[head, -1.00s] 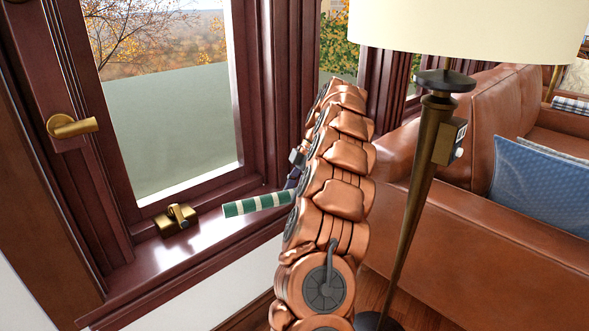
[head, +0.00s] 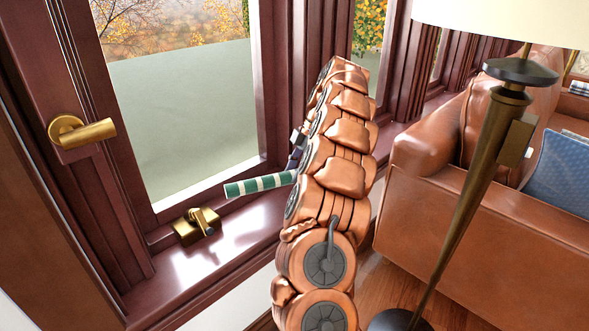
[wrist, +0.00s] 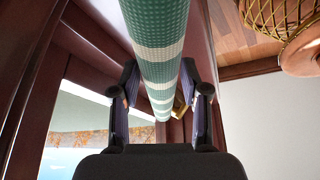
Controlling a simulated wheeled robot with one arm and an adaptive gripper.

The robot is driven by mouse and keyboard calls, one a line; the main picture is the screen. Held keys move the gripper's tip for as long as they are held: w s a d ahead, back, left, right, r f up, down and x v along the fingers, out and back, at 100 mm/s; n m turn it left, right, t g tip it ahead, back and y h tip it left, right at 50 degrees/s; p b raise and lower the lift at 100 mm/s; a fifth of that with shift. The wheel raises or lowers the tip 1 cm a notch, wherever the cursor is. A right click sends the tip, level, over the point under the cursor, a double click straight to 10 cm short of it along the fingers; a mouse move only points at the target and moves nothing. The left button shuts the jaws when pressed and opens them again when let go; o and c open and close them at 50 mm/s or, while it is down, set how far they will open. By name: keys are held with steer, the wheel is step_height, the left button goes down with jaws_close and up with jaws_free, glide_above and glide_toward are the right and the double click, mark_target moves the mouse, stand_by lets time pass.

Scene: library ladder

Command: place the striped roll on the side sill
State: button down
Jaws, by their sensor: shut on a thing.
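The striped roll (head: 260,184) is green with pale bands. In the head view it sticks out to the left from behind my copper arm, above the sill. My gripper (wrist: 160,105) is shut on the roll, with one dark finger on each side of it in the wrist view, where the roll (wrist: 158,40) runs up out of the picture. In the head view my gripper is mostly hidden behind the arm. The side sill (head: 190,272) is a glossy dark red wooden ledge under the window. I cannot tell how far the roll is above it.
A brass latch (head: 196,226) stands on the sill at the window frame's foot, left of the roll. A brass handle (head: 82,132) juts from the frame. A floor lamp (head: 470,190) and a leather sofa (head: 480,245) stand on the right.

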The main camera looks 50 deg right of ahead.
steer(key=shift+b+x, duration=0.35)
steer(key=shift+x, duration=0.5)
steer(key=shift+d+f+b, duration=0.2)
steer(key=shift+f+b, duration=0.55)
steer(key=shift+f, duration=1.45)
steer(key=shift+f, duration=0.55)
steer(key=shift+c, duration=2.4)
jaws_free()
steer(key=shift+s, duration=0.1)
steer(key=shift+r, duration=0.1)
steer(key=shift+v, duration=3.55)
steer(key=shift+d, duration=0.15)
